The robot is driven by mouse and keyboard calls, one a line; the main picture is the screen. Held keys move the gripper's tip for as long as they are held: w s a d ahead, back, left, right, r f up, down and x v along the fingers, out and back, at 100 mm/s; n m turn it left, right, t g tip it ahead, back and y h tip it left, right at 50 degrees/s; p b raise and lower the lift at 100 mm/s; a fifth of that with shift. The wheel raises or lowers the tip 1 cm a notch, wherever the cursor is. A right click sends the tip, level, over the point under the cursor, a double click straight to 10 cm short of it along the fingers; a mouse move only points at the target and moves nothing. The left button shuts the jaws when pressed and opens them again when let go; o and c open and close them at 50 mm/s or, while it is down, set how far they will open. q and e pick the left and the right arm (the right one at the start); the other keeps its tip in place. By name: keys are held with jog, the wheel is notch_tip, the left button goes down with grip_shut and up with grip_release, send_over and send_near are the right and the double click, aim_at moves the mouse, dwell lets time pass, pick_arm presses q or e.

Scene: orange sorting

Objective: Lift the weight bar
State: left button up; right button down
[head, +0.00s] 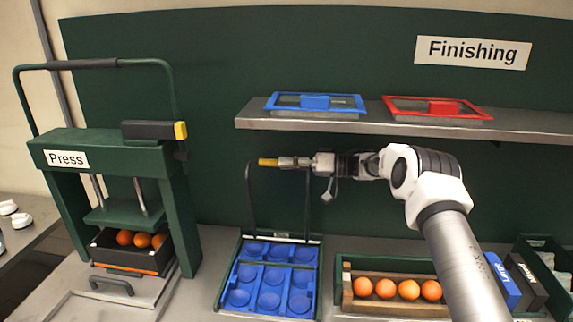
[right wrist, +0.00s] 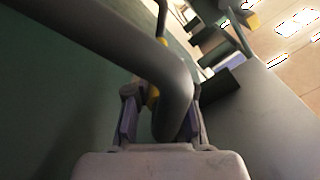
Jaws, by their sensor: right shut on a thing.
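The weight bar (head: 250,200) is a dark U-shaped frame with a yellow section on its top. It stands roughly upright above the back of the blue cup tray (head: 226,290). My right gripper (head: 292,162) is shut on the top of the bar, near its right corner. In the right wrist view, the thick grey bar (right wrist: 178,85) passes between the fingers of the gripper (right wrist: 160,115), and a bit of yellow shows beside it. My left gripper is not in view.
The green press (head: 160,160) with a drawer of oranges (head: 142,239) stands left. A shelf (head: 400,122) with blue (head: 316,102) and red (head: 438,108) frames is just above my gripper. A crate of oranges (head: 400,309) sits to the right.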

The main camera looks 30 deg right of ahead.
jog(key=shift+w+r, duration=0.1)
jog(key=c, duration=1)
grip_release()
jog(key=shift+w+d+f, duration=0.15)
jog(key=shift+d+f, duration=0.05)
jog(key=v, duration=1.2)
jog(key=shift+a, duration=0.1)
jog(key=shift+f, duration=0.1)
